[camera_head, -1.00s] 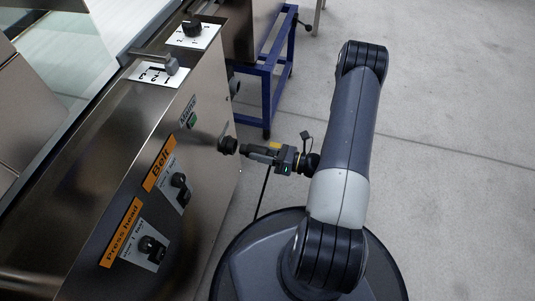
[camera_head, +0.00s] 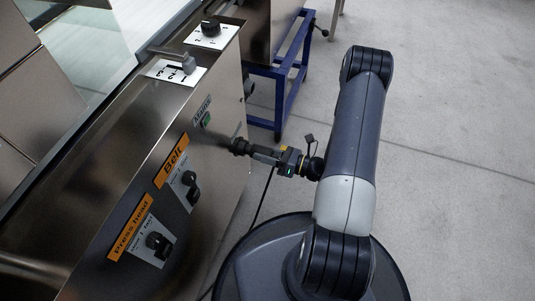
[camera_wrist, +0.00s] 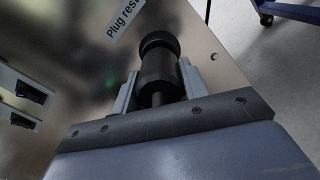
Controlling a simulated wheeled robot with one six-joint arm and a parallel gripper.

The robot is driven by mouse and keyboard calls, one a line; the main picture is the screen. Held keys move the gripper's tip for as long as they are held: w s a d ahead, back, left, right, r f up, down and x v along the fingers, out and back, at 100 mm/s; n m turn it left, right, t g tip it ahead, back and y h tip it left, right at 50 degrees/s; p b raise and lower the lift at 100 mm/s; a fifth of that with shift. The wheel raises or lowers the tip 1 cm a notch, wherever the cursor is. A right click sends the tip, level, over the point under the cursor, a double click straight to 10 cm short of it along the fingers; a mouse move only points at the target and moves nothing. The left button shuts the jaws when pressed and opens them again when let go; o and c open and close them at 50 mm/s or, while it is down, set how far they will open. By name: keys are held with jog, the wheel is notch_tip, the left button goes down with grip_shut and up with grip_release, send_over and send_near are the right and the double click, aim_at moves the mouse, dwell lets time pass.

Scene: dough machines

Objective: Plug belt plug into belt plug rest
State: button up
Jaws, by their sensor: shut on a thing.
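The black belt plug (camera_wrist: 158,78) is between the two grey fingers of my gripper (camera_wrist: 158,88), which is shut on it. In the wrist view the plug points straight at the round black belt plug rest (camera_wrist: 160,42) on the metal panel, under a "Plug rest" label. The two look in contact or nearly so; how deep the plug sits in the rest is hidden. In the head view my gripper (camera_head: 264,155) reaches left to the panel's side, and the rest (camera_head: 238,146) meets the dark plug with no clear gap.
The steel machine (camera_head: 150,150) fills the left, with Belt (camera_head: 190,188) and Press head (camera_head: 157,243) knobs on its panel. A black cable (camera_head: 264,196) hangs below my gripper. A blue wheeled frame (camera_head: 282,95) stands behind. The floor at right is clear.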

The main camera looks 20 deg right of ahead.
jog(key=shift+x, duration=0.85)
dwell(0.3)
jog(key=o, duration=1.4)
jog(key=shift+d, duration=0.1)
jog(key=shift+v, duration=2.05)
jog(key=shift+s+d, duration=0.1)
jog(key=shift+s, duration=0.05)
jog(key=p+v, duration=0.2)
jog(key=v, duration=0.8)
jog(key=shift+s+d, duration=0.2)
jog(key=shift+d, duration=0.1)
